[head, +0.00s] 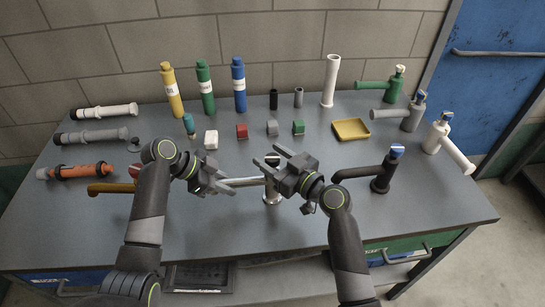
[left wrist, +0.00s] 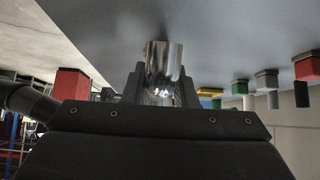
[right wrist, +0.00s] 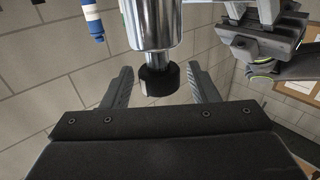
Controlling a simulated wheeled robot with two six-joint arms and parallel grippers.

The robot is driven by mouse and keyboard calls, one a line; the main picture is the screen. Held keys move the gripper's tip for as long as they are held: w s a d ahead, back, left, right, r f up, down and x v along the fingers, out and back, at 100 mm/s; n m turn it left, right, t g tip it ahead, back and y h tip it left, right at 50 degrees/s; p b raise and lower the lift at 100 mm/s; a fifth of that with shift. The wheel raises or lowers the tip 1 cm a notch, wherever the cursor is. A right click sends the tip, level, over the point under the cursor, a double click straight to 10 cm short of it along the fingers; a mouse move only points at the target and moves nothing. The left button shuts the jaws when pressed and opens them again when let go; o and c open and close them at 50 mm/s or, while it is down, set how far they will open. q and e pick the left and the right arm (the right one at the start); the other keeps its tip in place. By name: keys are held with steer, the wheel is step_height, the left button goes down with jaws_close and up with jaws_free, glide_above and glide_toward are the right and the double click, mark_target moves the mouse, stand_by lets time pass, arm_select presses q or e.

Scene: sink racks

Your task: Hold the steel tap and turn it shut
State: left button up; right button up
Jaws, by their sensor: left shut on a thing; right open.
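The steel tap (head: 272,196) stands upright at the front middle of the table, its spout (head: 245,182) reaching left. My left gripper (head: 226,184) is shut on the spout's end; its wrist view shows the shiny tube (left wrist: 164,62) between the fingers. My right gripper (head: 268,161) is open at the tap's top. In the right wrist view the steel body (right wrist: 155,25) and its black end (right wrist: 160,80) lie between the spread fingers, with a gap on each side. The right gripper partly hides the tap's top in the head view.
A black tap (head: 382,175) stands to the right. Small blocks, a yellow tray (head: 351,130), bottles and more taps stand farther back. The front right of the table is clear.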

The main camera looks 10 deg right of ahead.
steer(key=shift+c, duration=0.3)
steer(key=c, duration=0.9)
steer(key=shift+m+t+h, duration=0.6)
steer(key=shift+m+h, duration=0.1)
steer(key=shift+h, duration=0.2)
steer(key=o, duration=1)
steer(key=shift+c, duration=0.2)
steer(key=shift+s, duration=0.1)
steer(key=v, duration=1.2)
